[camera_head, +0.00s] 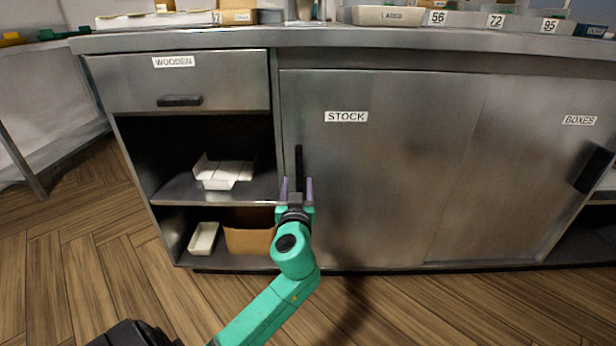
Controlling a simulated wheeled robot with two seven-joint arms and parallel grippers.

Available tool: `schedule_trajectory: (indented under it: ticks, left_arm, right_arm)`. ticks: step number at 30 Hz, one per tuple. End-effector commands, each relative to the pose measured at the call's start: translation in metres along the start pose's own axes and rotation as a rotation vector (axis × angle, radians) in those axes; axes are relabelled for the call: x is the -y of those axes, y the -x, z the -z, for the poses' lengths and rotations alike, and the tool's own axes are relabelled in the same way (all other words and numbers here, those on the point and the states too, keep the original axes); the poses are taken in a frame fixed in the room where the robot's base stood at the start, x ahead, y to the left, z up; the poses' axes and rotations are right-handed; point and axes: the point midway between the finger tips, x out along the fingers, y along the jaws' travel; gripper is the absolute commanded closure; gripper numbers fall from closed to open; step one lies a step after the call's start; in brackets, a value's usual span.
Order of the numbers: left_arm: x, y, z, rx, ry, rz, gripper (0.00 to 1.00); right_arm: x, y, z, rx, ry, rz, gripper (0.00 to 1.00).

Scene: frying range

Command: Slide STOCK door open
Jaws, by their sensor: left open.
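The STOCK door (385,160) is a grey steel sliding panel in the middle of the counter front, with a white STOCK label near its top left. Its dark vertical handle (299,160) sits near the door's left edge. My left gripper (297,184) is open, its two purple fingers pointing up at the handle's lower part. The fingers appear on either side of the handle's line; I cannot tell whether they touch it. The gripper hides the handle's lower end. My right gripper is out of view.
Left of the door is an open shelf bay (215,188) with white trays and a brown box, under a WOODEN drawer (180,82). The BOXES door (520,165) stands at the right with a dark handle. Labelled bins line the countertop (330,37). Wooden floor lies in front.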

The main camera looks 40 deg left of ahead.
Motion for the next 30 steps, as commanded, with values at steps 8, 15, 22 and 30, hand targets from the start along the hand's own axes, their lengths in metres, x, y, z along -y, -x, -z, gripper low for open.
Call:
schedule_trajectory:
  ticks: [8, 15, 22, 30]
  left_arm:
    - [0.0, -0.071, -0.002, -0.001, -0.003, 0.0, 0.43]
    - [0.0, -0.09, -0.001, 0.001, 0.0, -0.002, 0.43]
    - [0.0, -0.09, -0.001, 0.002, -0.001, -0.002, 0.65]
    - [0.0, -0.089, -0.002, 0.002, -0.001, -0.001, 1.0]
  right_arm:
    - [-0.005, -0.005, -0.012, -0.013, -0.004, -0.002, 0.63]
    - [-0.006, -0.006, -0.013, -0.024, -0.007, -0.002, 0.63]
    - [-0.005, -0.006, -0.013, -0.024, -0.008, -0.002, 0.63]
    - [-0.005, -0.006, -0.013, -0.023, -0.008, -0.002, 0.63]
